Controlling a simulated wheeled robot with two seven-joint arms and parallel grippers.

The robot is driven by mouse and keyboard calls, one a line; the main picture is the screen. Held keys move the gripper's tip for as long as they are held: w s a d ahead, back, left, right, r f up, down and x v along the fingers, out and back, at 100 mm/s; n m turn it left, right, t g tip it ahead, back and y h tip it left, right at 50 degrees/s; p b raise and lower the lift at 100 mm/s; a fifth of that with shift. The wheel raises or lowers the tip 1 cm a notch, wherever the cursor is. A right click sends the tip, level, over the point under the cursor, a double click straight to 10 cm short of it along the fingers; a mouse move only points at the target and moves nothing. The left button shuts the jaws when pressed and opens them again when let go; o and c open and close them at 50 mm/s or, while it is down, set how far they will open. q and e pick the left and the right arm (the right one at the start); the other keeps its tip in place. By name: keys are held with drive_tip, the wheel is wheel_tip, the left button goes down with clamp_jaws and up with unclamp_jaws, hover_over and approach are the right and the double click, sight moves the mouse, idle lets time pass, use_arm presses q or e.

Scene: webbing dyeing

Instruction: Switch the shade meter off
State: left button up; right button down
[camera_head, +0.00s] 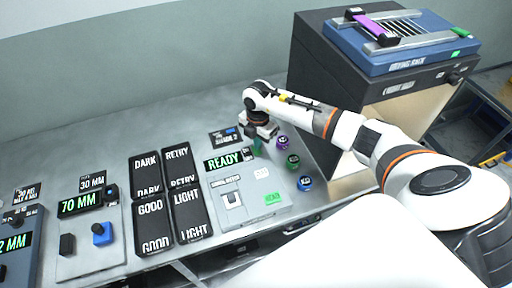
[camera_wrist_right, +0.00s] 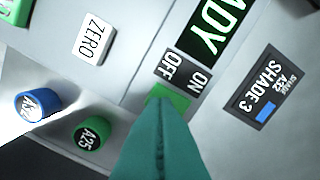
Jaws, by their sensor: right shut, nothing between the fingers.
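The shade meter (camera_head: 245,185) is a pale grey panel on the bench with a lit READY display (camera_head: 223,161). Part of that display (camera_wrist_right: 212,25) also shows in the right wrist view, beside an OFF label (camera_wrist_right: 170,66) and an ON label (camera_wrist_right: 198,80). A bright green patch (camera_wrist_right: 172,97) lies just below these labels, at my fingertips; I cannot tell whether it is the switch. My right gripper (camera_head: 258,146) is shut and empty, low over the meter's far right part. Its teal fingers (camera_wrist_right: 160,135) hide what is under them. My left gripper is out of view.
Round labelled pieces, purple (camera_head: 283,142), green (camera_head: 293,160) and blue (camera_head: 305,183), stand at the meter's right. A ZERO label (camera_wrist_right: 93,38) and a SHADE 3 card (camera_wrist_right: 264,88) flank the fingers. Black trays (camera_head: 150,219) lie left. A drying rack (camera_head: 405,52) stands back right.

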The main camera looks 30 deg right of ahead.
sight(257, 152)
drive_tip(key=shift+s+f+b, duration=0.1)
drive_tip(key=shift+f+b, duration=0.9)
drive_tip(key=shift+f, duration=0.3)
idle(1.1)
wheel_tip(257, 152, up, 2)
drive_tip(key=shift+r+p, duration=0.15)
drive_tip(key=shift+p, duration=0.9)
drive_tip(key=shift+r+p, duration=1.8)
drive_tip(key=shift+r, duration=0.6)
drive_tip(key=shift+f, duration=0.1)
